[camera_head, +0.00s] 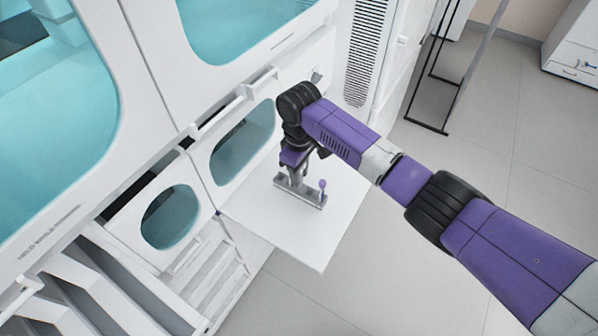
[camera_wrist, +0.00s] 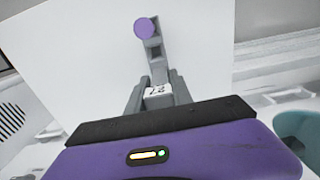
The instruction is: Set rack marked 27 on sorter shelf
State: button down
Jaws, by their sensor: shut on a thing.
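The rack marked 27 is a narrow grey holder (camera_head: 308,196) with one purple-capped tube (camera_head: 322,184) at its right end in the head view. In the wrist view the rack (camera_wrist: 155,72) shows a white label reading 27 (camera_wrist: 157,90) and the purple cap (camera_wrist: 145,28) at its far end. My gripper (camera_head: 297,178) is shut on the rack from above. The white sorter shelf (camera_head: 310,248) sticks out from the machine below the rack; it also shows in the wrist view (camera_wrist: 205,45). I cannot tell whether the rack touches the shelf.
The white machine with teal windows (camera_head: 243,140) rises behind and left of the shelf. Open slanted slots (camera_head: 110,285) lie at lower left. A black metal frame (camera_head: 432,125) stands on the floor at upper right. Bare shelf surface surrounds the rack.

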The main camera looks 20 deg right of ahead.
jog(key=shift+f, duration=0.8)
dwell(0.7)
jog(key=c, duration=1.1)
grip_release()
jog(key=shift+o, duration=0.2)
jog(key=shift+r+b, duration=0.6)
jog(key=shift+r, duration=3.3)
jog(key=shift+s, duration=0.1)
